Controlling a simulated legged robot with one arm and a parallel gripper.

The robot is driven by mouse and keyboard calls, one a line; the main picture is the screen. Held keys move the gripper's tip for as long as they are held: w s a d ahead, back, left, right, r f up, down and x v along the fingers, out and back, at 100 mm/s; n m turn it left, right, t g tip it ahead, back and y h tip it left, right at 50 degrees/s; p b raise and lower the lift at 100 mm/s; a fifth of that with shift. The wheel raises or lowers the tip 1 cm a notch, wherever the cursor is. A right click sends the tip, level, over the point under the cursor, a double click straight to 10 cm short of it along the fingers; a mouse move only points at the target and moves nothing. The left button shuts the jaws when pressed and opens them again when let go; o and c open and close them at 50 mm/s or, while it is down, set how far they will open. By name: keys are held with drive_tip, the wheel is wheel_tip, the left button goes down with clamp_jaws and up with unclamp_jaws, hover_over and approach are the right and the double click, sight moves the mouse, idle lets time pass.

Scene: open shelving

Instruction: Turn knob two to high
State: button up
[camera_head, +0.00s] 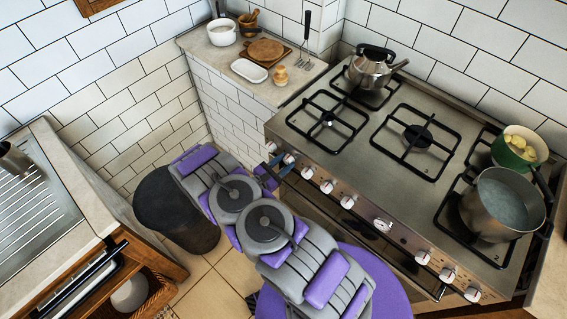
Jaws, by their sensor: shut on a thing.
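The stove (365,140) stands at the right with a row of white knobs along its front panel. The knob at the far left end (270,147) is uncovered. My gripper (281,164) is at the left end of the row and is shut on the second knob from the left (289,158). The gripper partly hides this knob, and its setting is too small to read. The third knob (307,172) is just right of the gripper. A round dial (382,225) sits further along the panel, with more knobs beyond it.
A kettle (371,68) stands on the back left burner. A steel pot (503,205) and a green pot with yellow food (519,148) stand at the right. A dark bin (176,210) is on the floor left of my arm. A sink counter (80,190) borders the left.

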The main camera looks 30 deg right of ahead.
drive_tip(key=shift+n, duration=0.3)
drive_tip(key=shift+n+p, duration=0.55)
drive_tip(key=shift+n, duration=0.35)
drive_tip(key=n, duration=0.3)
drive_tip(key=shift+w+f+n+b, duration=0.1)
drive_tip(key=shift+n+b, duration=0.2)
drive_tip(key=shift+n, duration=0.1)
drive_tip(key=n+b, duration=0.1)
drive_tip(key=n, duration=0.3)
drive_tip(key=shift+t+b, duration=0.35)
drive_tip(key=shift+t, duration=0.05)
drive_tip(key=shift+n+b, duration=0.5)
drive_tip(key=shift+n, duration=1.5)
drive_tip(key=o, duration=0.8)
drive_tip(key=shift+w+a, duration=0.1)
drive_tip(key=shift+o, duration=1.4)
